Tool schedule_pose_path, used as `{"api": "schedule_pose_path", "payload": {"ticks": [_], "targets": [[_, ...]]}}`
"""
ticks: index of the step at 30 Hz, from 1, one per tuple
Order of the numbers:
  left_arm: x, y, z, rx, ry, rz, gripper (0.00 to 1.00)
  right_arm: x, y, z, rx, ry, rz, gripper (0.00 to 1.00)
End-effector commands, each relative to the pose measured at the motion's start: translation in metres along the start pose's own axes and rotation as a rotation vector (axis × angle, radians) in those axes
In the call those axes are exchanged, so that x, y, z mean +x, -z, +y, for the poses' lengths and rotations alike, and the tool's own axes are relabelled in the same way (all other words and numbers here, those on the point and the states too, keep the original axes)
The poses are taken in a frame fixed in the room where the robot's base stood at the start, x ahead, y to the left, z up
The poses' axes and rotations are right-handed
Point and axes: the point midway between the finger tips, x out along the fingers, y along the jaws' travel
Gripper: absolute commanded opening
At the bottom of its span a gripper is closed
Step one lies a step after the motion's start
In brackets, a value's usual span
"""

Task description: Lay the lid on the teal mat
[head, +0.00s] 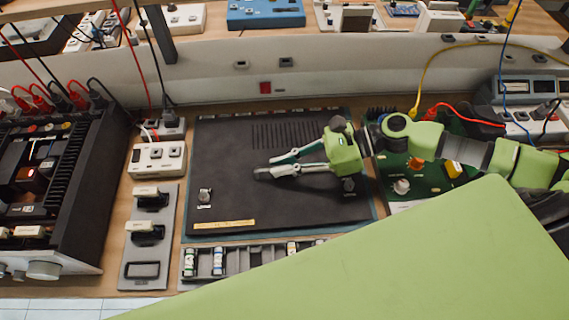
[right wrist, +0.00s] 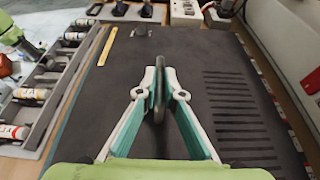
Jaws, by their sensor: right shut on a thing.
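The lid (head: 240,150) is a flat dark panel with a row of slots near its back edge and a yellow label at its front left. It lies over the teal mat (head: 190,238), whose rim shows along the left, front and right edges. Whether it fully touches the mat is hard to tell. My right gripper (head: 262,174) is over the middle of the lid. In the right wrist view its fingers (right wrist: 159,92) are closed on a thin, dark, upright handle of the lid.
An open black hi-fi chassis (head: 75,165) stands at left, beside a grey holder strip (head: 148,272). A compartment tray (head: 240,262) with small cylinders lies in front of the mat. A green circuit board (head: 430,185) is at right, under my right arm. Cables hang at both sides.

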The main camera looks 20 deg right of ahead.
Motion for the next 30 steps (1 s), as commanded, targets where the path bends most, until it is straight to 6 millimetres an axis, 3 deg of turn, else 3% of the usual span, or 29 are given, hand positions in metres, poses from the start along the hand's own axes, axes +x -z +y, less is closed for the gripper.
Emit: {"api": "schedule_pose_path", "payload": {"ticks": [1,12,15,26,30], "targets": [[0.002,0.0,0.0,0.0,0.0,0.0,0.25,0.002,0.015,0.004,0.011,-0.004,0.018,0.0],[0.003,0.0,0.001,0.0,-0.001,0.0,0.25,0.003,0.017,0.004,0.011,-0.004,0.019,0.0],[0.003,0.0,0.001,0.0,-0.001,0.0,0.25,0.003,0.018,0.004,0.012,-0.004,0.019,0.28],[0.003,-0.001,0.0,-0.002,0.001,0.0,0.25,0.001,0.015,0.003,0.011,-0.004,0.017,0.28],[0.002,0.0,0.0,-0.002,0.0,0.0,0.25,-0.011,0.015,0.003,0.012,-0.002,0.018,0.28]]}}
